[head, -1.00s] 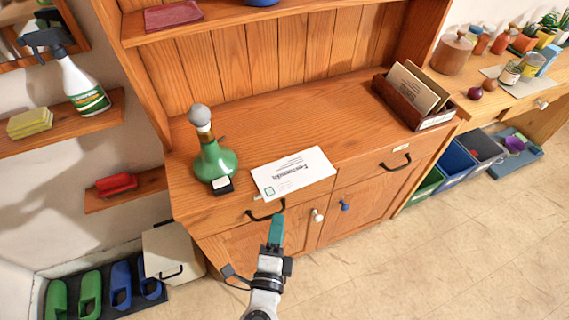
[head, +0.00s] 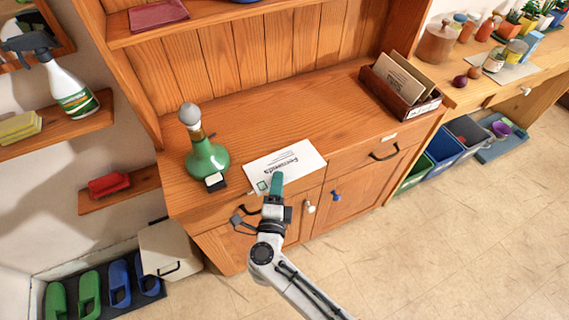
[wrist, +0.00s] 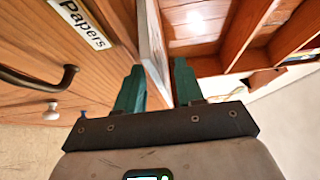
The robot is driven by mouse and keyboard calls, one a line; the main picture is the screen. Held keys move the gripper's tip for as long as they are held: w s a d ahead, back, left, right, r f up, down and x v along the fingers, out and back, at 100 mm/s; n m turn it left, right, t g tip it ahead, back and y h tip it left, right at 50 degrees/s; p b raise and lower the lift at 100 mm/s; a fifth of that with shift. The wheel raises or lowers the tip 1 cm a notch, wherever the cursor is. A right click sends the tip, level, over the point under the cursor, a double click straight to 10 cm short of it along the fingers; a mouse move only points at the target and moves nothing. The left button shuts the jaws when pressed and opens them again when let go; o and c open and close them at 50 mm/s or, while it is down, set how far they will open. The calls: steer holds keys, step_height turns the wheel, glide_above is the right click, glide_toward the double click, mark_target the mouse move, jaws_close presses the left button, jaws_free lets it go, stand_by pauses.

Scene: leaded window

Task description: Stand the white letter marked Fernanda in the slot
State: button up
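The white letter (head: 290,164) marked Fernanda lies flat on the wooden dresser top, its near edge at the front edge. My gripper (head: 276,182) is at that near edge. In the wrist view my gripper (wrist: 157,80) has its two teal fingers apart, one on each side of the letter, seen nearly edge-on (wrist: 152,40). Gaps show beside the letter, so it is not clamped. A dark wooden letter rack (head: 393,99) stands at the right of the top, with brown envelopes (head: 408,78) upright in it. The inside of its slots is mostly hidden.
A green bottle (head: 208,158) with a grey stopper stands left of the letter, with a small black-and-white item (head: 215,181) before it. A drawer handle (head: 383,152) juts from the dresser front. The top between letter and rack is clear.

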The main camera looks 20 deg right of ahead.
jaws_close()
stand_by(0.5)
step_height(320, 180, up, 10)
steer(key=shift+p, duration=0.75)
steer(key=shift+d+f, duration=0.1)
steer(key=shift+f, duration=0.2)
step_height(320, 180, down, 5)
steer(key=s+d+n+t+y, duration=0.3)
steer(key=n+y, duration=0.2)
steer(key=y, duration=0.3)
steer(key=s+n+y+b, duration=0.1)
steer(key=s+b, duration=0.5)
steer(key=s, duration=1)
steer(key=shift+d+f, duration=0.25)
steer(key=shift+f, duration=0.2)
steer(key=shift+f, duration=0.1)
